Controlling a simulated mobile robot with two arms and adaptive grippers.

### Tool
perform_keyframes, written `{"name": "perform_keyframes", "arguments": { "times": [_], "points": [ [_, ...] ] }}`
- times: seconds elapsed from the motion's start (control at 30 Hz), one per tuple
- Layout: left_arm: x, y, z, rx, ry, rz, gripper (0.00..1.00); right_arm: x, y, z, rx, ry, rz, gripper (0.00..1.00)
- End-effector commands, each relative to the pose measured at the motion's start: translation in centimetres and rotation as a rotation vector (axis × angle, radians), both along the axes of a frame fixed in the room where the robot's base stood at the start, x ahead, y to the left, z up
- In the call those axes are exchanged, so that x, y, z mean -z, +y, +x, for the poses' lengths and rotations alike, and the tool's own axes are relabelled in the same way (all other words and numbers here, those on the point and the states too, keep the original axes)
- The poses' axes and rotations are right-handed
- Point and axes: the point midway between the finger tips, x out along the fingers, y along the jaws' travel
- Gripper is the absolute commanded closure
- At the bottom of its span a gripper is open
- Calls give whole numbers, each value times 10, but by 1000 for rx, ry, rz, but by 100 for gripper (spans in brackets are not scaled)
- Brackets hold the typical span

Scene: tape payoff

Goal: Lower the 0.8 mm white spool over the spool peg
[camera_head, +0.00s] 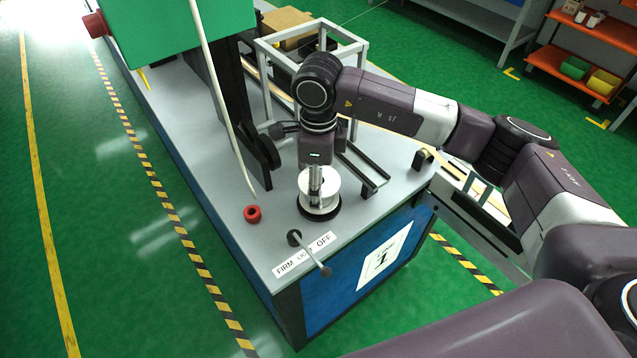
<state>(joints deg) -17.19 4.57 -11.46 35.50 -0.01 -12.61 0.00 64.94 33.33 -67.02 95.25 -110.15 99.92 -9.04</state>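The white spool (331,190) is upright near the front of the grey machine table. It is over or just above a round black base (322,215); I cannot tell whether there is a gap between them. My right gripper (315,186) points straight down at the spool, with its silver lower part in front of the spool's face and middle. Its fingers are too small and overlapped to show whether they grip the spool. The spool peg cannot be told apart from the silver parts there. My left gripper is out of view.
A red ring-shaped part (253,214) lies left of the spool. A lever (310,254) and a "FIRM LIGHT OFF" label are at the front edge. Black rails (364,172) lie to the right, and a grey frame (268,85) and green cabinet (165,25) stand behind.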

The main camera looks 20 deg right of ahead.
Motion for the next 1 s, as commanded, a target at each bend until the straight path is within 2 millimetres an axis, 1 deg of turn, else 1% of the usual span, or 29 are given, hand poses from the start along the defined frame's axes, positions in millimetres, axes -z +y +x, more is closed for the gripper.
{"name": "perform_keyframes", "arguments": {
  "times": [0.1, 0.37, 0.4, 0.6, 0.87, 1.0],
  "points": [
    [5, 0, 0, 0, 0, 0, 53, 5, 0, 1, 0, -1, 0, 77],
    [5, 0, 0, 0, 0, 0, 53, 5, 0, 1, 0, -1, 0, 77],
    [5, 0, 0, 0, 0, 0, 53, 5, 0, 1, 0, -1, 0, 37],
    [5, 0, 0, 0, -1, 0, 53, 5, 0, 0, 0, -1, 0, 17],
    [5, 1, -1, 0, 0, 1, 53, 6, 0, 0, 0, 1, 0, 17],
    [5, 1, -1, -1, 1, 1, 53, -3, 0, 1, 1, -2, 1, 17]
  ]
}}
